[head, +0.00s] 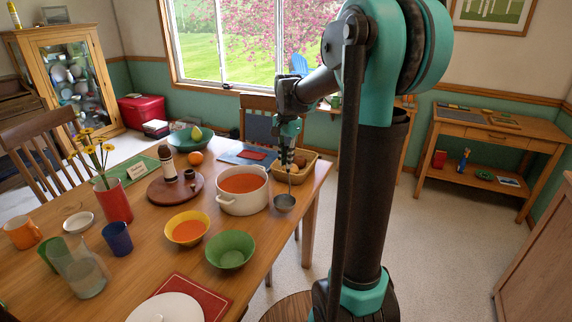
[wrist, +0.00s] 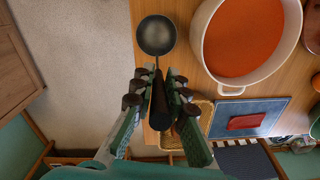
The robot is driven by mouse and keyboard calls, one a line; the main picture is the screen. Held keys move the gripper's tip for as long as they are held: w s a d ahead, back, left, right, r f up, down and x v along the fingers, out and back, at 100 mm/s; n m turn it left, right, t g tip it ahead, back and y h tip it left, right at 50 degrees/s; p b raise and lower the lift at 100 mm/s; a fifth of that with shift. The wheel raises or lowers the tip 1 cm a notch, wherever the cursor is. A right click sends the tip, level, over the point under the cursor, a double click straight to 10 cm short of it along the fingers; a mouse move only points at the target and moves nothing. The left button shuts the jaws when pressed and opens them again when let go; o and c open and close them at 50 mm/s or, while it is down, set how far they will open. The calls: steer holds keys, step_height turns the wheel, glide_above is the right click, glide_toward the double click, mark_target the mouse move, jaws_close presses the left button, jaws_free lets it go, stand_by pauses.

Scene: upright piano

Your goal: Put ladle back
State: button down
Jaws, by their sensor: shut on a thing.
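The ladle hangs from my gripper (head: 291,158), its grey bowl (head: 284,202) low beside the right side of the white soup pot (head: 243,203). In the wrist view my gripper (wrist: 158,85) is shut on the ladle's dark handle (wrist: 159,100), with the round bowl (wrist: 156,35) beyond the fingertips. The bowl looks empty and is outside the pot, near the table's right edge. The pot holds orange soup (wrist: 242,38). Whether the ladle touches the table I cannot tell.
A yellow bowl of soup (head: 187,229) and a green bowl (head: 231,250) stand in front of the pot. A wicker basket (head: 308,171) with food is just behind the ladle. A wooden turntable (head: 163,191) is left of the pot. Open floor (head: 440,240) lies right of the table.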

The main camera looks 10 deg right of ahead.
steer(key=shift+f, duration=0.95)
steer(key=c, duration=1.5)
jaws_free()
steer(key=r, duration=1.2)
steer(key=shift+s+d+r, duration=0.15)
steer(key=shift+s, duration=0.05)
